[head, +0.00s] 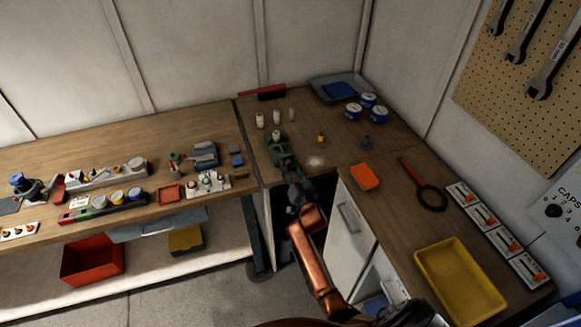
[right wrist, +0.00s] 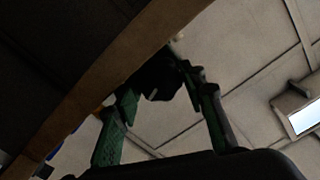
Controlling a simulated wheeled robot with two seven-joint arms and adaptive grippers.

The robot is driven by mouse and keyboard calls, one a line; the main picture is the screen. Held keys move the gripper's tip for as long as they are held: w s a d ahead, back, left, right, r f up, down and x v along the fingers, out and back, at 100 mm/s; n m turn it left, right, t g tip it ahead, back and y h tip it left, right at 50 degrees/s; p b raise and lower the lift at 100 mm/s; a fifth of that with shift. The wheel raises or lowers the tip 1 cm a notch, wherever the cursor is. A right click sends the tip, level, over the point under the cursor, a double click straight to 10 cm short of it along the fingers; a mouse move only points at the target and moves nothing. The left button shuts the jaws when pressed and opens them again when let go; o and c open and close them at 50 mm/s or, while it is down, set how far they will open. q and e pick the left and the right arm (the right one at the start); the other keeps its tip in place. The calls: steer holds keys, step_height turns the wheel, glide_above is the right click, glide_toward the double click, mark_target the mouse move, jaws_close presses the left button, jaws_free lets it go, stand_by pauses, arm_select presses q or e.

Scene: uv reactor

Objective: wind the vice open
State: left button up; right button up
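The vice (head: 281,152) is a dark green body on the wooden bench, near its front edge at the inner corner, in the head view. My right gripper (head: 294,184) is right at the front end of the vice, at the end of my copper-coloured arm. In the right wrist view, the two green fingers of my right gripper (right wrist: 160,82) stand apart. A dark blocky part shows between and beyond their tips, close under the wooden bench edge; I cannot tell whether the fingers touch it. The vice's handle and jaw gap are too small and dark to make out. My left gripper is not in view.
Small white bottles (head: 260,120) and blue-white tins (head: 354,111) stand behind. A white cabinet door (head: 347,232) stands below the bench near my arm.

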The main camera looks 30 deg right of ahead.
steer(key=c, duration=0.6)
steer(key=shift+n, duration=0.3)
steer(key=n, duration=0.2)
steer(key=shift+n+p, duration=0.35)
steer(key=shift+n, duration=0.05)
steer(key=shift+a+n, duration=0.1)
steer(key=shift+n, duration=1.9)
steer(key=o, duration=0.9)
steer(key=shift+c, duration=0.2)
